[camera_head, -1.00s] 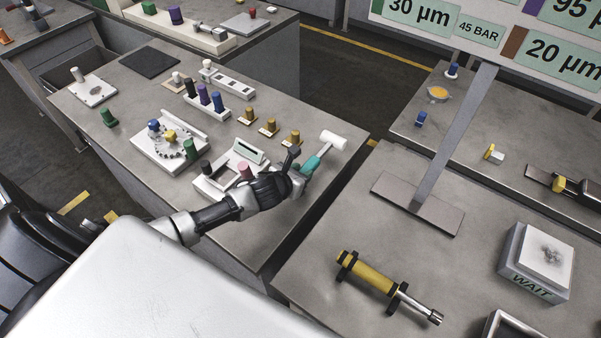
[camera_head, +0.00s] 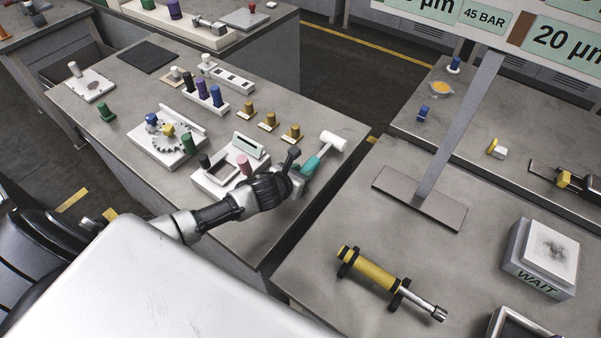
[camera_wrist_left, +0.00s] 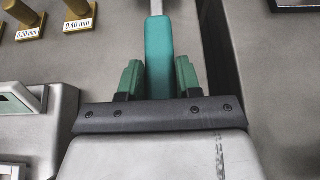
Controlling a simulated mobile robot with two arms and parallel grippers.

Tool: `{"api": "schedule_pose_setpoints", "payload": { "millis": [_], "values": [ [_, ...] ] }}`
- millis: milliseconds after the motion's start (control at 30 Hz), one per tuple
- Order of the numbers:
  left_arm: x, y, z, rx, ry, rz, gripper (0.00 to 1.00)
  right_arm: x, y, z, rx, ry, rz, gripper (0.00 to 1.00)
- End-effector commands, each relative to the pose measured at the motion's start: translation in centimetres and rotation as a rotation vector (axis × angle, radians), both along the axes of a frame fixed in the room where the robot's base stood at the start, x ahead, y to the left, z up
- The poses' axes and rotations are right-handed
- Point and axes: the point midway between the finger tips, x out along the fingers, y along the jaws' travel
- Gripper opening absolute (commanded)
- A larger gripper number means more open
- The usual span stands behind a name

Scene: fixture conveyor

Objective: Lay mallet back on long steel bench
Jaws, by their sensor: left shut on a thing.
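The mallet has a white head (camera_head: 333,141) and a teal handle (camera_head: 311,165). My left gripper (camera_head: 299,173) is shut on the handle, near the right edge of the long steel bench (camera_head: 235,228). The head points away from the gripper toward the bench's far right corner. In the left wrist view the teal handle (camera_wrist_left: 159,55) stands between the two green-padded fingers (camera_wrist_left: 158,78), with the bench surface behind it. I cannot tell whether the mallet touches the bench. My right gripper is not in view.
Brass pegs (camera_head: 270,121) with labels stand left of the mallet head. A gap separates this bench from the right-hand one, which holds a yellow tool (camera_head: 369,274) and a WAIT box (camera_head: 541,258).

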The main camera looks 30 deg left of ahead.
Motion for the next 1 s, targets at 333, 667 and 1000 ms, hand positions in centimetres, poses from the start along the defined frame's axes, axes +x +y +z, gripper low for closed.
{"api": "schedule_pose_setpoints", "payload": {
  "millis": [333,667,1000],
  "values": [
    [0.1,0.0,-1.0,-0.001,-0.003,-0.001,0.01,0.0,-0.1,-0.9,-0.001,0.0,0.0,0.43],
    [0.0,0.0,-1.1,0.0,-0.002,0.0,0.64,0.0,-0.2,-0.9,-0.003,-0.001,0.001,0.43],
    [-0.7,0.2,-0.9,0.002,0.002,-0.001,0.64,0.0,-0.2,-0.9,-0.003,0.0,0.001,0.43]
  ]
}}
